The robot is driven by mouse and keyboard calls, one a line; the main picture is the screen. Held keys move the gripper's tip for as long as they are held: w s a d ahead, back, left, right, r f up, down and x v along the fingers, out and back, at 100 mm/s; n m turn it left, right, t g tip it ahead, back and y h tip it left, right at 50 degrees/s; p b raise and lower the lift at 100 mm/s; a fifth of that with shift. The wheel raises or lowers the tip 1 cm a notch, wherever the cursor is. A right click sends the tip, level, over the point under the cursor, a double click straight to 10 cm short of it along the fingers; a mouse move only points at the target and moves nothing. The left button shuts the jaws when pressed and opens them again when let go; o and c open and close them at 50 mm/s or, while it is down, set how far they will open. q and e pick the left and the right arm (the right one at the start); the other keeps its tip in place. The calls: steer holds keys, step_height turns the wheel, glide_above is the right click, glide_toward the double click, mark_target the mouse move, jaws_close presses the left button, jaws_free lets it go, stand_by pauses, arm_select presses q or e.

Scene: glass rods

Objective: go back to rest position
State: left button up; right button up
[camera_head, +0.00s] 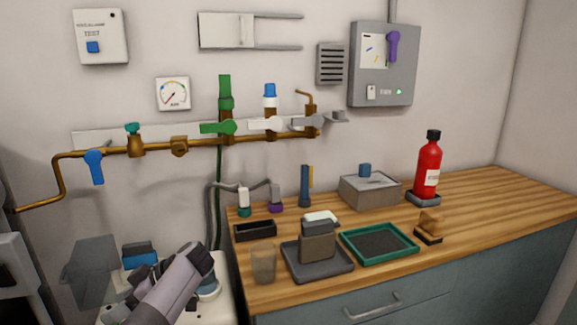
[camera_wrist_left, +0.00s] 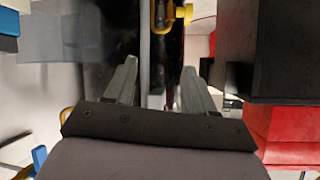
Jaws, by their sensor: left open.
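My left gripper shows in the left wrist view (camera_wrist_left: 160,85) with its two grey fingers apart and nothing seen between them. In the head view, my grey left arm comes in from the bottom, left of the wooden worktop (camera_head: 480,215). Its dark end (camera_head: 198,262) is over a white surface, and the fingertips cannot be made out there. My right gripper is in neither view. No glass rods can be made out.
On the worktop stand a glass beaker (camera_head: 263,263), a dark tray (camera_head: 318,268) holding a block, a green-rimmed tray (camera_head: 380,244) and a red bottle (camera_head: 428,166). Brass pipes with valves (camera_head: 180,146) run along the wall. A translucent grey box (camera_head: 90,272) is left of my arm.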

arm_select(q)
steer(key=s+d+f+m+t+h+b, duration=0.2)
steer(key=s+f+m, duration=0.15)
steer(key=f, duration=0.55)
steer(key=s+d+f+m+t+h+b, duration=0.1)
steer(key=s+f+m+t+h, duration=0.15)
steer(key=f+m, duration=0.45)
steer(key=s+d+f+m+t+h+b, duration=0.2)
steer(key=s+f, duration=0.1)
steer(key=f, duration=0.9)
steer(key=s+d+r+m+t+h+b, duration=0.25)
steer(key=s+d+m+h, duration=0.2)
steer(key=s, duration=0.35)
steer(key=s+d+r+m+t+h+b, duration=0.1)
steer(key=s+d+m+t+h, duration=0.2)
steer(key=s+d, duration=0.45)
step_height(320, 180, up, 13)
steer(key=s+a+p, duration=0.1)
steer(key=a+p, duration=0.2)
steer(key=p, duration=1.3)
steer(key=shift+s+r, duration=0.15)
steer(key=shift+s, duration=0.15)
